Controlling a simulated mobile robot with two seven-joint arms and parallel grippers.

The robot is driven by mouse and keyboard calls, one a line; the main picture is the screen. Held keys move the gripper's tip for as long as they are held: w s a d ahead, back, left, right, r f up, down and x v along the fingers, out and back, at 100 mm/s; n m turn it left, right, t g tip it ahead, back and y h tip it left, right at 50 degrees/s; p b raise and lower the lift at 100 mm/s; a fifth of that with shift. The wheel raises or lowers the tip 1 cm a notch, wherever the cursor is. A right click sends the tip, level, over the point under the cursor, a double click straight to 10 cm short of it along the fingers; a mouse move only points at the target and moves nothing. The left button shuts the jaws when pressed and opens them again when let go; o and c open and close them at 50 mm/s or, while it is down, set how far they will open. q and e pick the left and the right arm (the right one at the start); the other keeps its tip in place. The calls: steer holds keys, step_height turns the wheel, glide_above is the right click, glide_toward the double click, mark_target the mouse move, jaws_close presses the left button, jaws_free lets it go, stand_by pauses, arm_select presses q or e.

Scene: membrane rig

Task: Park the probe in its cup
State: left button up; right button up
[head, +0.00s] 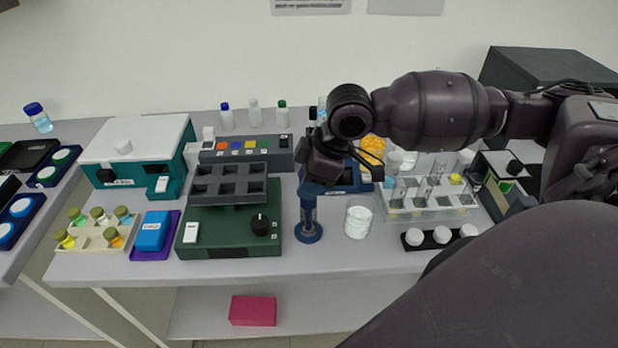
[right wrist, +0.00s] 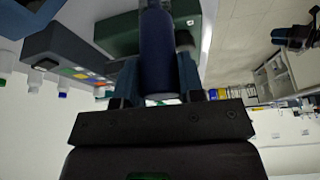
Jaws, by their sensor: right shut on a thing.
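The probe is a dark blue cylinder (right wrist: 157,45) that runs up between the two fingers in the right wrist view. My right gripper (head: 308,192) is shut on it and holds it roughly upright. In the head view, the cup (head: 308,233) is a dark blue round holder on the front of the bench, directly below the gripper. The probe's lower end meets or overlaps the cup in this view; I cannot tell whether it is inside. The gripper hides the probe's upper part. My left gripper is not in view.
A glass beaker (head: 358,222) stands close to the right of the cup. A green device with a dark tray (head: 228,190) and knob stands close to the left. A clear rack with tubes (head: 430,205) and a black strip with white caps (head: 440,237) lie farther right.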

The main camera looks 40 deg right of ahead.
steer(key=shift+f, duration=0.15)
steer(key=o, duration=0.9)
steer(key=shift+c, duration=0.2)
steer(key=p+v, duration=0.1)
steer(key=v, duration=0.9)
steer(key=shift+r, duration=0.4)
